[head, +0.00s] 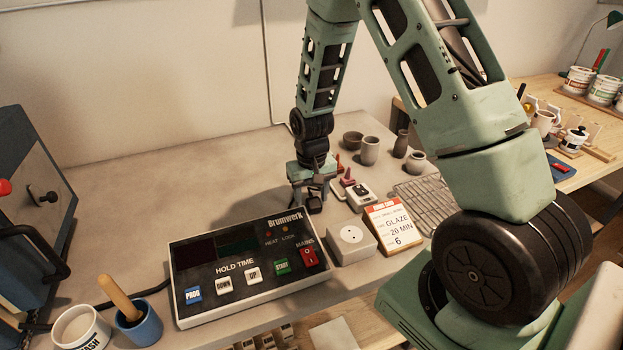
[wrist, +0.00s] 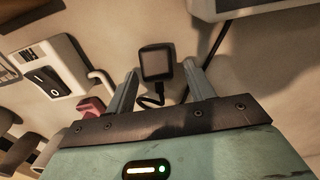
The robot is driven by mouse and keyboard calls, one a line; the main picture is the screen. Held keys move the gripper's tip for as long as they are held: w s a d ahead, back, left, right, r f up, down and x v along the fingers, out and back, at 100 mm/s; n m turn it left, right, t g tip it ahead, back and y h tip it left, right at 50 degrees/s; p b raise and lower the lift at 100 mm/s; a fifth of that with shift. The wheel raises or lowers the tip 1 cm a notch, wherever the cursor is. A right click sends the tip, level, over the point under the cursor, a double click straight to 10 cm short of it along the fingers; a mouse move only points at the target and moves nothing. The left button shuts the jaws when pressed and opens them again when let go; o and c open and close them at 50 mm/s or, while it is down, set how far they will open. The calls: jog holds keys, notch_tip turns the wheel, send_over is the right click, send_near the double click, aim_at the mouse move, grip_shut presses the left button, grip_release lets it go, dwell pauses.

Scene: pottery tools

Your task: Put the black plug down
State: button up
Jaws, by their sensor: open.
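The black plug (head: 314,206) is a small dark block on the grey table, just behind the control panel. In the wrist view the plug (wrist: 157,62) sits between and slightly past the fingertips, with a gap on both sides. A short black cord curls from it. My gripper (head: 311,197) points down over it, and its two fingers also show in the wrist view (wrist: 160,72). They are open and apart from the plug. Whether the plug lies flat on the table is hard to tell.
The control panel (head: 245,258) is in front of my gripper. A white socket box (head: 351,243) and a glaze card (head: 393,228) stand to its right. A white switch box (head: 359,197) is close on the right, with pots behind. The table at back left is clear.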

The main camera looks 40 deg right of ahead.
notch_tip(320, 180, up, 13)
jog(key=b, duration=0.2)
jog(key=s+a+r+n, duration=0.2)
jog(key=s+a, duration=0.2)
jog(key=a, duration=0.4)
jog(key=s+a+r+n, duration=0.1)
jog(key=s+a+n, duration=0.15)
jog(key=a, duration=0.45)
jog(key=s+a+n, duration=0.3)
jog(key=s+a, duration=0.1)
jog(key=s, duration=0.5)
jog(key=s+a+r+n, duration=0.1)
jog(key=s+a+n, duration=0.2)
jog(key=s+a, duration=0.2)
jog(key=s, duration=0.3)
jog(key=shift+s+a+r+y, duration=0.2)
jog(key=shift+s+r+y, duration=0.1)
jog(key=shift+s, duration=0.1)
